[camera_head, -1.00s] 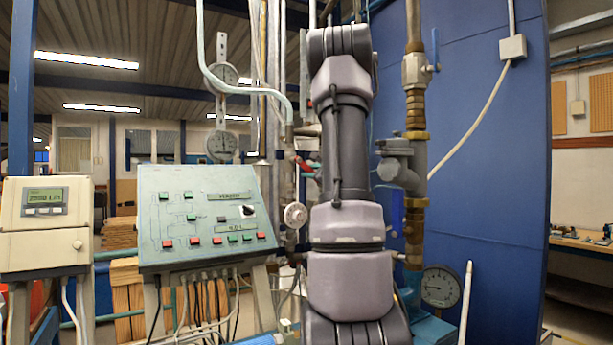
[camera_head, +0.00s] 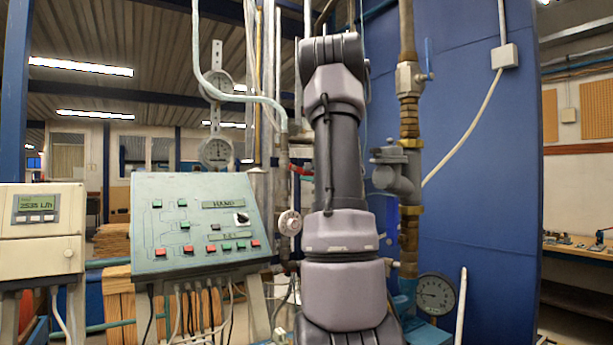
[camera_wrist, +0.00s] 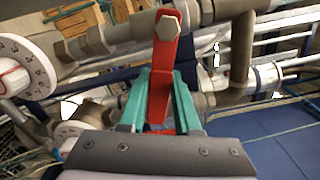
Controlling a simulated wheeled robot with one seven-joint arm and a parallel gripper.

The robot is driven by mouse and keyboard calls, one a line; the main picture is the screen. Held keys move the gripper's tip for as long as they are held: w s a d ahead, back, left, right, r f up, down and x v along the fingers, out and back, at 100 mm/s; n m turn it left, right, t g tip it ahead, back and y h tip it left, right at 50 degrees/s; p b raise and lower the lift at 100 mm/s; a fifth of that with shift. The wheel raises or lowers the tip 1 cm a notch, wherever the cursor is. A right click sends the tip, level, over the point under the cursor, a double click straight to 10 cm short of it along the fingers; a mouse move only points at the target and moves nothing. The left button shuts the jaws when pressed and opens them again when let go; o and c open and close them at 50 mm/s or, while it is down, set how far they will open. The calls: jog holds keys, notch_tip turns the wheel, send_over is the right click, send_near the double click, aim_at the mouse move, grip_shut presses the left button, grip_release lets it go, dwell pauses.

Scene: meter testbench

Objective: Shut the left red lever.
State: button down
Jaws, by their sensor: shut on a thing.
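The red lever (camera_wrist: 165,55) shows in the wrist view, with a large bolt head at its upper end on a grey pipe fitting. My gripper (camera_wrist: 161,78) has its two teal fingers on either side of the lever's lower part and is shut on it. In the head view only a small red piece of the lever (camera_head: 300,170) shows beside my arm, next to a vertical pipe. My arm hides my gripper and most of the lever there.
A control panel (camera_head: 193,210) with several buttons stands to the left. A pipe with a valve body (camera_head: 398,172) and a round gauge (camera_head: 436,295) stand to the right, before a blue wall (camera_head: 480,170). A white dial (camera_wrist: 20,68) lies left of the lever.

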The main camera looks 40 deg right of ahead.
jog(key=c, duration=0.6)
grip_release()
jog(key=shift+s, duration=0.1)
jog(key=s, duration=1)
jog(key=shift+s+a, duration=0.3)
jog(key=shift+s, duration=0.05)
